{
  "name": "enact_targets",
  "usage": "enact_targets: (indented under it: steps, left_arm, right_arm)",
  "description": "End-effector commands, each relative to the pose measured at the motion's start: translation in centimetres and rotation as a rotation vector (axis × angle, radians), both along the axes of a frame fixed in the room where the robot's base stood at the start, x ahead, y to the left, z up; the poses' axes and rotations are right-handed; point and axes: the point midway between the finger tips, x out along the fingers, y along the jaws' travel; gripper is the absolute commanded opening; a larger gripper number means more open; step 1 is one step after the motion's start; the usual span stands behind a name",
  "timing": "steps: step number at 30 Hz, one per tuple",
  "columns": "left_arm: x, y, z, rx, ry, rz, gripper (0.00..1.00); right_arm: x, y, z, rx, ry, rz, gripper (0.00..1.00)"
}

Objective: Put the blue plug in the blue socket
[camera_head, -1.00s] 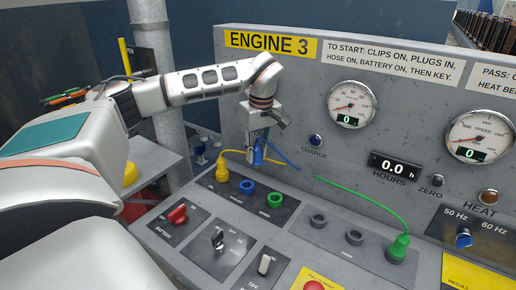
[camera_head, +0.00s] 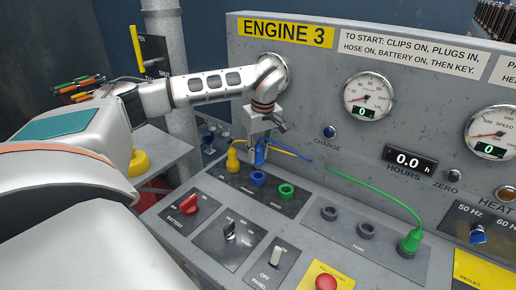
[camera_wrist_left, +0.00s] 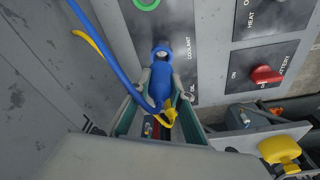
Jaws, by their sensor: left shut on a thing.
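My left gripper (camera_head: 256,148) is shut on the blue plug (camera_head: 260,157), which points down with its blue cable trailing to the right. In the head view the plug is just above the blue socket (camera_head: 258,178), with a small gap showing. The left wrist view shows the blue plug (camera_wrist_left: 159,75) between the fingertips, with the blue socket's ring (camera_wrist_left: 160,48) just past its end. Whether the tip touches the ring cannot be told. My right gripper is not in view.
The yellow plug (camera_head: 233,160) stands to the left of the blue socket and the empty green socket (camera_head: 286,191) to its right. A green plug (camera_head: 410,241) stands in a grey socket. A red battery switch (camera_head: 190,204) is in front. The engine panel wall rises close behind.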

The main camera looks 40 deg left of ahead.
Motion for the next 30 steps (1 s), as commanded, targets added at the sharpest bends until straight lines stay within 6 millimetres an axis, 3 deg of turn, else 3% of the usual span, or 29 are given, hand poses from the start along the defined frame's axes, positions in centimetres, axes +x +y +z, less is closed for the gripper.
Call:
enact_targets:
  steps: [18,30]
  left_arm:
    - [0.0,0.0,-4.0,0.000,0.001,0.000,0.00]
    - [0.0,0.0,-5.3,0.000,0.001,0.000,0.00]
  right_arm:
    - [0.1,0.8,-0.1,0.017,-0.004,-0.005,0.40]
    - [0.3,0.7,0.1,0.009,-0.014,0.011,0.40]
